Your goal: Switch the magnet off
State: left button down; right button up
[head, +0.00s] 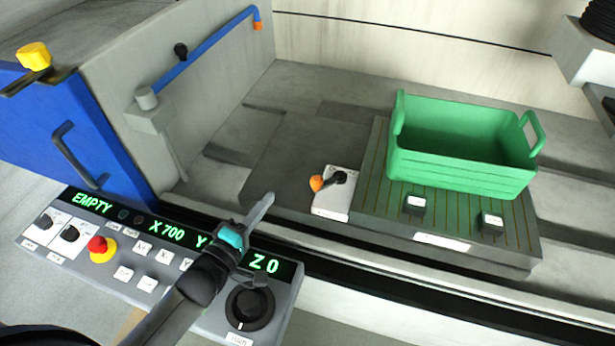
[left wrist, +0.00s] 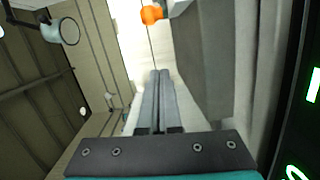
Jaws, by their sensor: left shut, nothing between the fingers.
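The magnet is a grey slab (head: 375,205) with thin brass-coloured lines on the machine bed. A white plate (head: 333,205) at its left end carries a small lever with an orange knob (head: 316,183), pointing left from a dark pivot. My left gripper (head: 268,199) is shut and empty, above the front edge of the bed, left of and below the knob in the picture, apart from it. Its shut fingers also show in the left wrist view (left wrist: 156,100). An orange tip shows there beyond them; I cannot tell whether it is the knob. My right gripper is not in view.
A green basket (head: 460,170) stands on the slab, with two small dark blocks (head: 414,204) in front. A control panel (head: 115,275) with a red button and dial lies below my left arm. A blue pipe (head: 210,45) is at upper left. The bed left of the lever is clear.

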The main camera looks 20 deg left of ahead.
aim_at(329, 178)
pick_arm(q)
jog(key=shift+w+n+h, duration=0.35)
jog(key=shift+n+h, duration=0.05)
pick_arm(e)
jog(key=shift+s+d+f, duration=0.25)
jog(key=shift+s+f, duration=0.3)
pick_arm(q)
jog(key=b+x, duration=0.2)
jog(key=x, duration=0.8)
jog(key=shift+w+r, duration=0.15)
jog(key=shift+r, duration=0.1)
jog(key=shift+s+d, duration=0.95)
jog(key=shift+d, duration=0.15)
jog(key=shift+s+d, duration=0.35)
jog(key=shift+d, duration=0.15)
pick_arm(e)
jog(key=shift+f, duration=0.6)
pick_arm(q)
jog(key=shift+d+p, duration=0.2)
jog(key=shift+p, duration=0.2)
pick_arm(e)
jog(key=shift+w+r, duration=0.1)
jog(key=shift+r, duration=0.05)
